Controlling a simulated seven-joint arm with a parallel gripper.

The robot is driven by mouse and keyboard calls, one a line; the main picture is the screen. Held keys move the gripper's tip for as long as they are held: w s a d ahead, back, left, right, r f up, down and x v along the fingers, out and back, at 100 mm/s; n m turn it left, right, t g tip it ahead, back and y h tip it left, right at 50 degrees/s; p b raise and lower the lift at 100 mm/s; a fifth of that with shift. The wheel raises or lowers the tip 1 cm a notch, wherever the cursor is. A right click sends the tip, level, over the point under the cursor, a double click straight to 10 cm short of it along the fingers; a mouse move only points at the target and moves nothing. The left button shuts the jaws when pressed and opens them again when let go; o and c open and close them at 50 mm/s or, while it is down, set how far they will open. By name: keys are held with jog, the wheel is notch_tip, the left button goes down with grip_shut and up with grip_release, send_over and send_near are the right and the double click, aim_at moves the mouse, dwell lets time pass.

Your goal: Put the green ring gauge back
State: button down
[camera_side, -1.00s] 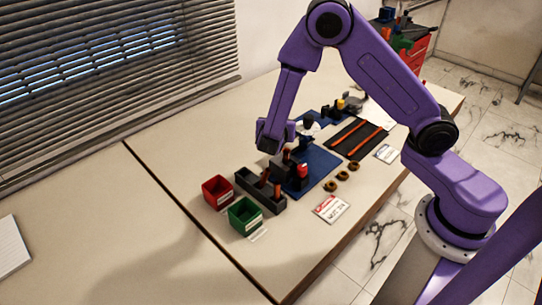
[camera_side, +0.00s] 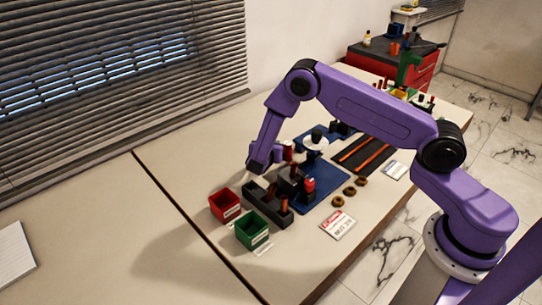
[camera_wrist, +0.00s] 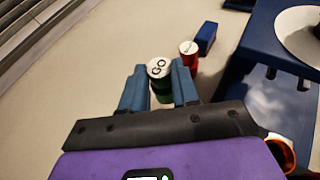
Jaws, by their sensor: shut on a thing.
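In the side view my gripper (camera_side: 263,165) is low, behind the dark rack (camera_side: 266,204). The held gauge is too small to make out there. Three brass-coloured rings (camera_side: 349,191) lie in a row right of the blue mat (camera_side: 325,199).
A red-topped piece (camera_side: 309,186) stands on the mat. A small blue block (camera_wrist: 207,38) is near the red gauge. A dark tray (camera_side: 376,158) holds orange rods. The left table is mostly clear.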

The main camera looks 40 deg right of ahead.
jog(key=shift+f, duration=1.95)
jog(key=shift+f, duration=0.1)
jog(key=c, duration=0.8)
grip_release()
jog(key=shift+c, duration=0.2)
